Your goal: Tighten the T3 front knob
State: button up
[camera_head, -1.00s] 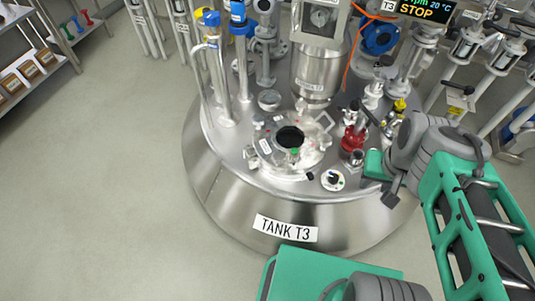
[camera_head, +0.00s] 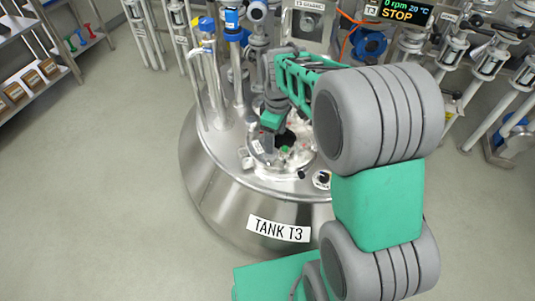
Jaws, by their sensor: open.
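Tank T3 (camera_head: 215,180) is a round steel vessel labelled "TANK T3" on its front. On its top is a round hatch (camera_head: 262,158) with a dark centre and fittings around its rim. A small green-marked piece (camera_head: 284,150) at the hatch's front side looks like the front knob, but it is too small to be sure. My arm hides the tank top's right side.
Upright pipes with blue caps (camera_head: 233,35) stand at the tank's back left, close to my gripper. A display reading STOP (camera_head: 408,14) is at the back right. A shelf (camera_head: 35,75) is at the far left. The floor left of the tank is clear.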

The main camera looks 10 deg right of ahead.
aim_at(271, 159)
jog(key=w+f+n, duration=0.1)
jog(key=f, duration=0.1)
jog(key=w+f+n, duration=0.1)
jog(key=w+f, duration=0.1)
jog(key=w+f+n, duration=0.1)
jog(key=f, duration=0.1)
jog(key=shift+w+a+n+g, duration=0.15)
jog(key=shift+w+n+g, duration=0.15)
notch_tip(271, 159, down, 7)
jog(key=shift+f+b, duration=0.1)
jog(key=shift+b, duration=0.75)
jog(key=shift+c, duration=0.2)
jog(key=c, duration=1.3)
jog(key=shift+m+p, duration=0.55)
jog(key=shift+m, duration=0.45)
jog(key=shift+c, duration=0.2)
jog(key=shift+m, duration=0.6)
